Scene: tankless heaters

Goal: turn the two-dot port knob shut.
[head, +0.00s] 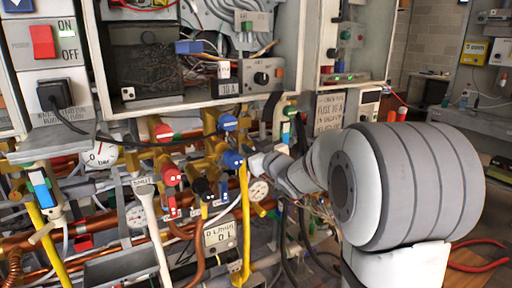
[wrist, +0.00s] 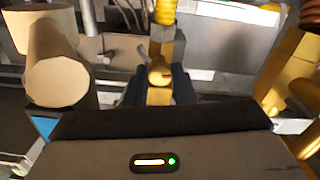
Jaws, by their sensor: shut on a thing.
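My gripper (head: 250,162) reaches in from the right in the head view, its tip against a blue knob (head: 231,160) on the brass pipework. Small white marks show on this knob, too small to count surely. In the wrist view my gripper (wrist: 158,84) has dark fingers close on both sides of a small brass-coloured piece, shut at the knob. Most of the knob is hidden there by the fingers and gripper body. Other knobs nearby are a red one (head: 171,174), a black one (head: 203,188) and an upper blue one (head: 228,122).
A round gauge (head: 259,190) and a yellow hose (head: 245,225) are close below my gripper. A grey cabinet (head: 190,103) overhangs the pipes. In the wrist view a thick tan cylinder (wrist: 58,80) stands left and brass pipework (wrist: 295,75) right.

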